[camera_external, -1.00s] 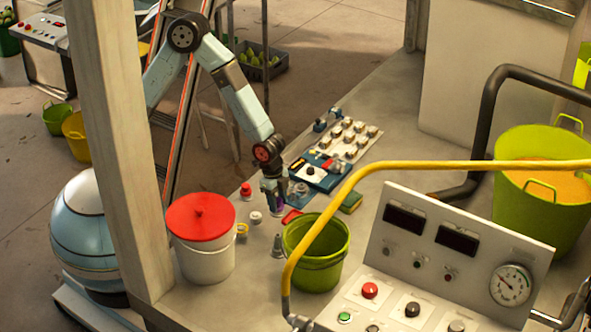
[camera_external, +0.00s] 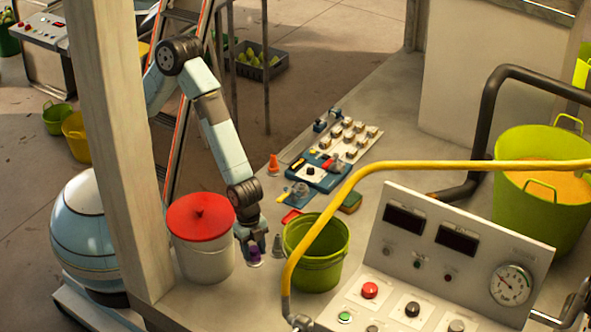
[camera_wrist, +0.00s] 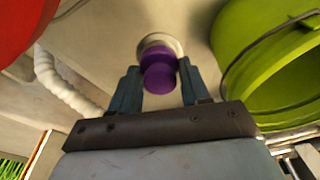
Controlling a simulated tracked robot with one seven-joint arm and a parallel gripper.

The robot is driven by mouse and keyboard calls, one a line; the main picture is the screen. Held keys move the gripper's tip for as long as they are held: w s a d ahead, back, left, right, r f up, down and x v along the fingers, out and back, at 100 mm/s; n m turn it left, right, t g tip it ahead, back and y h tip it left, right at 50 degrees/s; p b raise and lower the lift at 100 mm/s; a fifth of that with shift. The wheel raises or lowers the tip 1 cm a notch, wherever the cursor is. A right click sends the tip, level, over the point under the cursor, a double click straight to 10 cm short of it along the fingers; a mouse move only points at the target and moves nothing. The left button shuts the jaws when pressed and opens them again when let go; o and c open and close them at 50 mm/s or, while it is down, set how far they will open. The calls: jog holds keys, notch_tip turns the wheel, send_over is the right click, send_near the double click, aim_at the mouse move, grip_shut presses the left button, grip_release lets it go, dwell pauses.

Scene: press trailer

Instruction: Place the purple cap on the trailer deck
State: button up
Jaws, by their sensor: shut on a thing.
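My gripper (camera_external: 250,243) points down at the trailer deck (camera_external: 215,303), between the red-lidded white bucket and the green bucket. It is shut on the purple cap (camera_external: 254,254), which shows between the two fingers in the wrist view (camera_wrist: 158,72). A pale round rim or disc (camera_wrist: 158,42) shows just beyond the purple part. I cannot tell whether it belongs to the cap or is a separate piece. The cap is low over the deck; whether it touches is unclear.
The white bucket with red lid (camera_external: 200,220) is close on the left, the green bucket (camera_external: 318,255) on the right. A small grey cone (camera_external: 277,246) stands beside the gripper. A blue tool board (camera_external: 315,175) lies farther back. Bare deck lies in front.

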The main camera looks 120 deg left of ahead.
jog(key=shift+d, duration=0.4)
jog(key=shift+w, duration=0.2)
jog(key=w+f, duration=0.2)
jog(key=w, duration=0.2)
jog(key=w+f, duration=0.3)
jog(key=w, duration=0.1)
jog(key=w+f, duration=0.3)
jog(key=w, duration=0.1)
jog(key=shift+w+d+f, duration=0.1)
jog(key=shift+d+f, duration=0.1)
jog(key=shift+d, duration=0.15)
jog(key=shift+w+f, duration=0.65)
jog(key=shift+f, duration=1.6)
jog(key=shift+f, duration=0.1)
jog(key=o, duration=1.2)
